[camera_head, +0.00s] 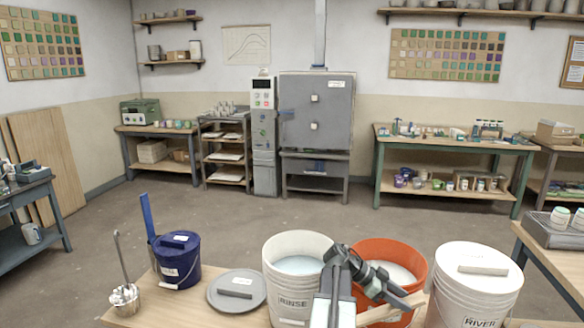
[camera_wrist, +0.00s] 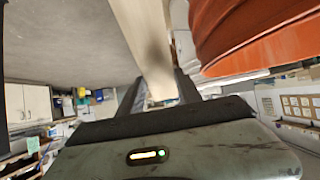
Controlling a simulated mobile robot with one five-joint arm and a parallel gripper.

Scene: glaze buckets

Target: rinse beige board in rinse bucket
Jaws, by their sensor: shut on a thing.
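The beige board (camera_head: 375,315) is in front of the orange bucket, low and slightly tilted in the head view. My gripper (camera_head: 402,298) is shut on it; in the wrist view, the board (camera_wrist: 142,32) runs up and away from between my gripper's dark fingers (camera_wrist: 162,92). The white rinse bucket (camera_head: 292,303), labelled RINSE, stands open just left of my arm, with pale liquid inside. The board is outside it, to its right. My arm hides part of the rinse bucket's right side and part of the board.
The orange bucket (camera_head: 418,262), open with pale liquid, stands right behind my gripper. A lidded white bucket (camera_head: 470,295) labelled RIVER is further right. A grey lid (camera_head: 222,302), a dark blue bucket (camera_head: 180,265) and a metal pot of tools (camera_head: 124,300) stand left.

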